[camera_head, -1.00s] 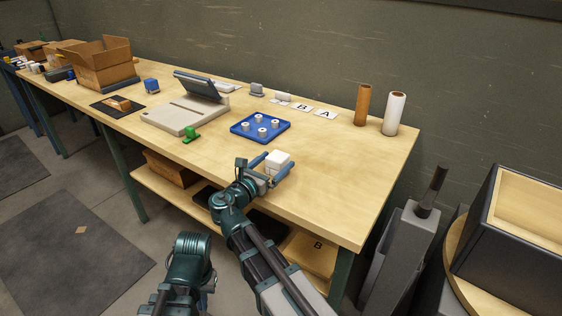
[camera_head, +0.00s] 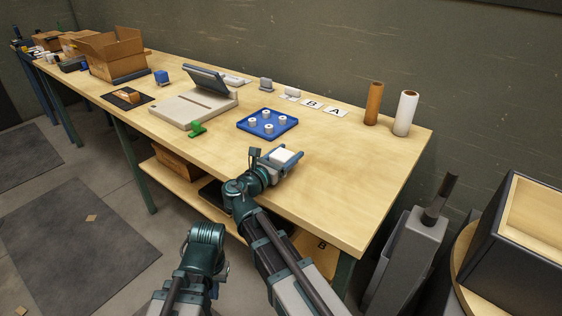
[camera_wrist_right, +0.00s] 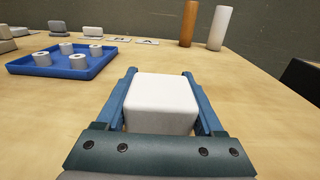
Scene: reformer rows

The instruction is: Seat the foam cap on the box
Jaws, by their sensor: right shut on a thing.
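A white block with rounded edges, which looks like the foam cap (camera_head: 283,156), is held in my right gripper (camera_head: 290,160). The blue fingers are shut on its two sides, as the right wrist view shows with the white block (camera_wrist_right: 162,102) between them. The gripper is above the table's front part. An open cardboard box (camera_head: 115,58) with raised flaps stands far to the left on the table; its inside is hidden. Of my left arm only a teal joint shows at the bottom; its fingers are not visible.
A blue tray (camera_head: 244,126) with several white rollers lies just behind the gripper. A grey device with a screen (camera_head: 190,108), a green object (camera_head: 197,130) and a dark mat (camera_head: 112,99) lie toward the box. Brown (camera_head: 374,103) and white (camera_head: 405,113) cylinders stand at right.

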